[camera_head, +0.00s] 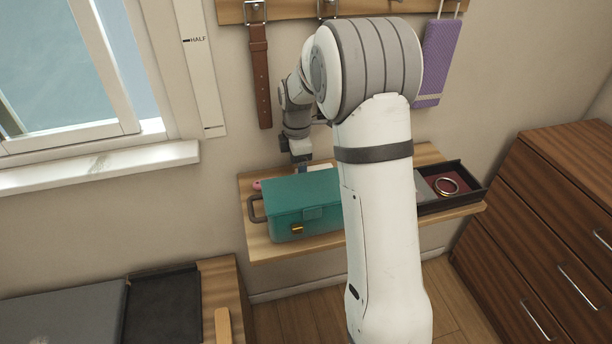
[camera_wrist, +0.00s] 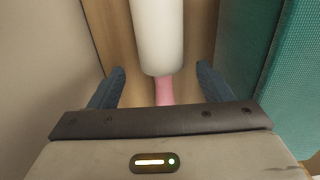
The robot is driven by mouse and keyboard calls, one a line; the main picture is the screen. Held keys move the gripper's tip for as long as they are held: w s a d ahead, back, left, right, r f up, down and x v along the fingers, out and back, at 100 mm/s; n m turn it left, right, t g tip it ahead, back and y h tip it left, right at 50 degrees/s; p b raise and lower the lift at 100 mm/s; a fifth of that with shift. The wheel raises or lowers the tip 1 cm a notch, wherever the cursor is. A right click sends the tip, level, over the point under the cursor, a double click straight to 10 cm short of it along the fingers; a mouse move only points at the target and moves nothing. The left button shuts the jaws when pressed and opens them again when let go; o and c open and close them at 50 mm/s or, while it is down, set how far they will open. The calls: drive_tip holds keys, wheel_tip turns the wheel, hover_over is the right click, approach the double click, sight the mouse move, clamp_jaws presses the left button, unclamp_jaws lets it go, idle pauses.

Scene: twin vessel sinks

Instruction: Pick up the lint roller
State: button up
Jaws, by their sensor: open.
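The lint roller lies on the wooden shelf (camera_head: 290,250), in the narrow strip between the wall and the teal box (camera_head: 300,205). In the wrist view its white roller (camera_wrist: 157,35) points away from me, and its pink handle (camera_wrist: 164,90) runs toward my gripper (camera_wrist: 160,88). My fingers are open, one on each side of the handle and roller end, with gaps on both sides. In the head view a small pink end (camera_head: 257,184) shows behind the box, and my gripper (camera_head: 302,157) is above the shelf there. The rest of the roller is mostly hidden.
The teal box also stands close on the right in the wrist view (camera_wrist: 285,80). The wall is close on the left. A black tray (camera_head: 470,185) with a ring sits at the shelf's right end. A brown belt (camera_head: 260,75) and a purple cloth (camera_head: 438,60) hang above.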

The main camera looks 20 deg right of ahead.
drive_tip(key=shift+s+f, duration=0.1)
drive_tip(key=shift+f, duration=1.25)
drive_tip(key=shift+c, duration=0.4)
drive_tip(key=c, duration=1)
